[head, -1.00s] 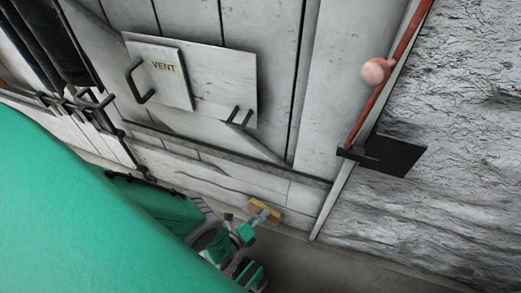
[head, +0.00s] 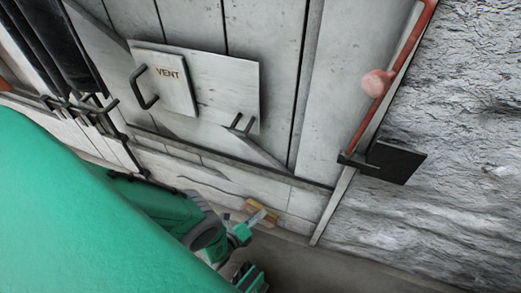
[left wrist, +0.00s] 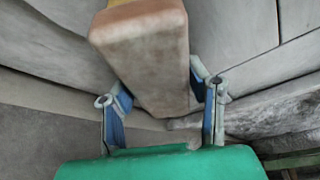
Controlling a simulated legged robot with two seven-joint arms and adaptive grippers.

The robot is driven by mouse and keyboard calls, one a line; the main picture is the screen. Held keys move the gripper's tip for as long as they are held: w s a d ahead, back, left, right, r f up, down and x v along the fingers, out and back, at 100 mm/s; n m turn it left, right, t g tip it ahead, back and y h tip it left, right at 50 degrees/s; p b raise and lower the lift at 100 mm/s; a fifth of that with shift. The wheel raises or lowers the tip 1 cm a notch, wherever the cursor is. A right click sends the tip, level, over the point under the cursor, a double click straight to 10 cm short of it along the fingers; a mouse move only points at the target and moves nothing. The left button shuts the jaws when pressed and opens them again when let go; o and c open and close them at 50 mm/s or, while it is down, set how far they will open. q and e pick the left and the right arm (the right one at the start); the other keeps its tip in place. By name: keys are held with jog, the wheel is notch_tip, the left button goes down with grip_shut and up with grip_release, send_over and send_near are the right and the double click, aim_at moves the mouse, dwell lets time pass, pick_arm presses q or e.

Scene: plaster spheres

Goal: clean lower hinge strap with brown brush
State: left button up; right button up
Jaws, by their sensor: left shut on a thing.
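My left gripper (head: 256,217) is low in front of the door's bottom part in the head view. It is shut on the brown brush (head: 270,215), which is small and partly hidden by the fingers there. In the left wrist view the brush (left wrist: 143,55) is a large brownish block between the two blue-grey fingers, rising toward the top edge. I cannot clearly pick out the lower hinge strap among the grey bands low on the door. I cannot tell whether the brush touches the door.
The grey plank door carries a VENT panel (head: 168,86) with a dark handle. A red pipe (head: 401,58) with a pinkish ball (head: 377,83) runs down the right, above a black plate (head: 396,162). Rough silvery wall (head: 465,120) lies beyond. Bare floor (head: 310,265) shows at the bottom.

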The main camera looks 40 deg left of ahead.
pick_arm(q)
jog(key=shift+w+d+f+b, duration=0.2)
jog(key=shift+d+f+b, duration=0.35)
jog(key=shift+d, duration=0.4)
jog(key=shift+a, duration=0.1)
jog(key=shift+s+a+r+p, duration=0.15)
jog(key=shift+a+r+p, duration=0.35)
jog(key=shift+a+p, duration=0.15)
jog(key=shift+s+a+r+p, duration=0.15)
jog(key=shift+a+r+p, duration=0.15)
jog(key=shift+a, duration=0.25)
jog(key=shift+s+a+r+p, duration=0.15)
jog(key=shift+a+r, duration=0.15)
jog(key=shift+a, duration=0.25)
jog(key=shift+w+f, duration=0.1)
